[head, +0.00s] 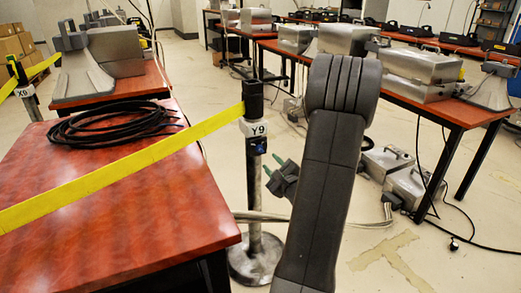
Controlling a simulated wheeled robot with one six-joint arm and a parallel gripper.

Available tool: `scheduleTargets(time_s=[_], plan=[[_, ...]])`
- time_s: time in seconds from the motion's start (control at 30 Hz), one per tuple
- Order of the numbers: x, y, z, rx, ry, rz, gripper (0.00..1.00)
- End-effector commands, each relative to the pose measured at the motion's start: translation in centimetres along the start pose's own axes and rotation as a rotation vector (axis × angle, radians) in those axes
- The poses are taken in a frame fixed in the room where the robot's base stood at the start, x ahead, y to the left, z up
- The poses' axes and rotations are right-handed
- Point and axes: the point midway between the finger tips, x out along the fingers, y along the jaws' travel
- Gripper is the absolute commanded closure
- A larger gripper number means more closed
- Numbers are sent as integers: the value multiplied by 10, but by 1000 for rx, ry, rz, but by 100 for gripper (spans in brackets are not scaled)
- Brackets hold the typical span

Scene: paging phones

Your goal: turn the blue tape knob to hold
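The blue tape knob (257,145) sits on the dark post, just below the white Y9 label (257,130). The post stands on a round base on the floor, and yellow tape (120,172) runs from its head to the lower left. My gripper (273,165) has two green-tipped fingers, which look apart with nothing between them. It shows just right of and below the knob in the picture, pointing up and left. I see no contact with the knob. The knob's markings are too small to read.
A red-brown table (110,225) with a coil of black cable (112,122) stands left of the post. A second post (24,85), labelled X9, is at far left. Tables with metal boxes (420,72) line the right. Cables lie on the floor behind the post.

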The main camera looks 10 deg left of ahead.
Motion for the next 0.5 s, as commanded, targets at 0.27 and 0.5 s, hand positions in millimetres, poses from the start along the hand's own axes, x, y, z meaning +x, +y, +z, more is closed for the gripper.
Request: scheduleTargets(time_s=[0.27,0.5], plan=[[61,2,0,-2,-2,2,67],[95,1,0,0,0,1,67]])
